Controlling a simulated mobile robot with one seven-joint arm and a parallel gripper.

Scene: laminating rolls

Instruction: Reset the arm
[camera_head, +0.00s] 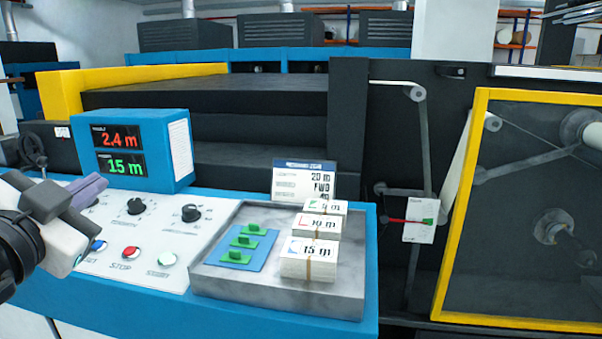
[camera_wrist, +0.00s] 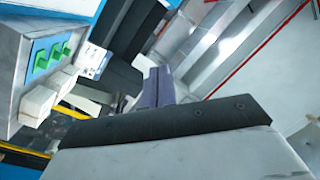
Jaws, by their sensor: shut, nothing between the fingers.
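My gripper (camera_head: 84,192) is at the left edge of the head view, above the left part of the control panel. Its purple fingers are shut with nothing between them. In the wrist view the closed fingers (camera_wrist: 158,88) point away from the camera, apart from any object. Part of my arm is cut off by the left edge of the head view.
The control panel (camera_head: 135,245) has knobs and buttons below a blue display box (camera_head: 180,120) reading 2.4 m and 15 m. A grey tray (camera_head: 275,292) holds labelled card stacks (camera_head: 308,268) and green pieces on a blue pad. A yellow-framed window (camera_head: 455,205) stands right.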

